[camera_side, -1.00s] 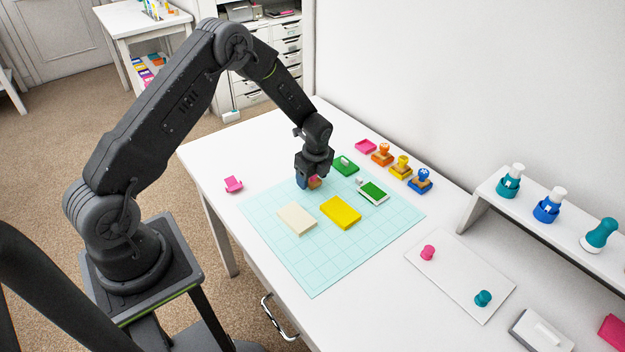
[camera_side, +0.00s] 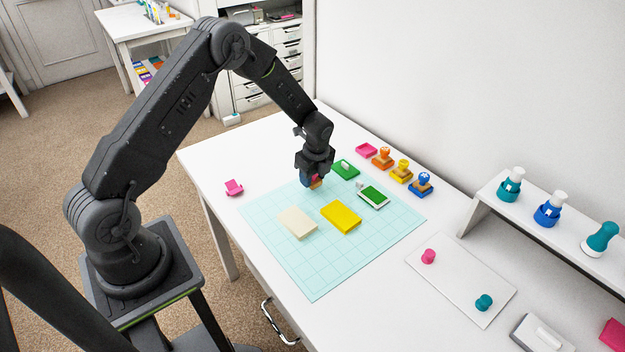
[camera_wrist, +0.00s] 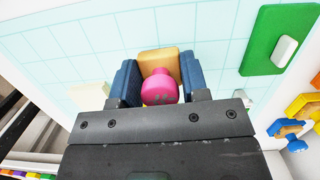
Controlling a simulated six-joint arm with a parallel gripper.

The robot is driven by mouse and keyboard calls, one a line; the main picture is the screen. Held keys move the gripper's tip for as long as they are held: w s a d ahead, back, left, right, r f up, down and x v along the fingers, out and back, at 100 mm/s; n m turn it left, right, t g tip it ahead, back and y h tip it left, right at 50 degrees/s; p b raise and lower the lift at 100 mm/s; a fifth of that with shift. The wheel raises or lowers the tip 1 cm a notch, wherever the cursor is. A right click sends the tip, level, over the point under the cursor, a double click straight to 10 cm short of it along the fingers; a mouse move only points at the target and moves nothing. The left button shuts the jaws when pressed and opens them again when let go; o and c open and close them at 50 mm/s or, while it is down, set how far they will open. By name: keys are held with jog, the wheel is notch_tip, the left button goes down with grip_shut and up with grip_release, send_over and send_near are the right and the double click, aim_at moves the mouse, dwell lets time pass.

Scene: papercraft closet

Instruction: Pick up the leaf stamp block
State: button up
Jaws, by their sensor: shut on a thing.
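My gripper (camera_side: 312,182) is shut on a small tan block with a pink round knob, the stamp block (camera_wrist: 158,62). In the wrist view its blue finger pads (camera_wrist: 160,82) press on the block's left and right sides, with the knob facing the camera. In the side view the block (camera_side: 317,183) shows as a small orange-tan patch between the fingers, at the far corner of the cutting mat (camera_side: 290,262). Its underside is hidden, so I cannot see the leaf face or tell the exact gap to the mat.
A cream card (camera_side: 298,222) and a yellow slab (camera_side: 341,215) lie on the mat. A green lid (camera_side: 345,169) and an open green ink pad (camera_side: 372,195) are close on the right. Several knobbed stamps stand behind them. A pink item (camera_side: 234,187) is at left.

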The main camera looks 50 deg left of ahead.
jog(key=r, duration=0.3)
jog(key=shift+s+a+r, duration=0.1)
jog(key=shift+s+a, duration=0.1)
jog(key=shift+a, duration=0.15)
jog(key=s+a+r, duration=0.6)
jog(key=s+a, duration=0.1)
jog(key=a, duration=0.1)
jog(key=shift+s+r, duration=0.15)
jog(key=shift+s, duration=0.1)
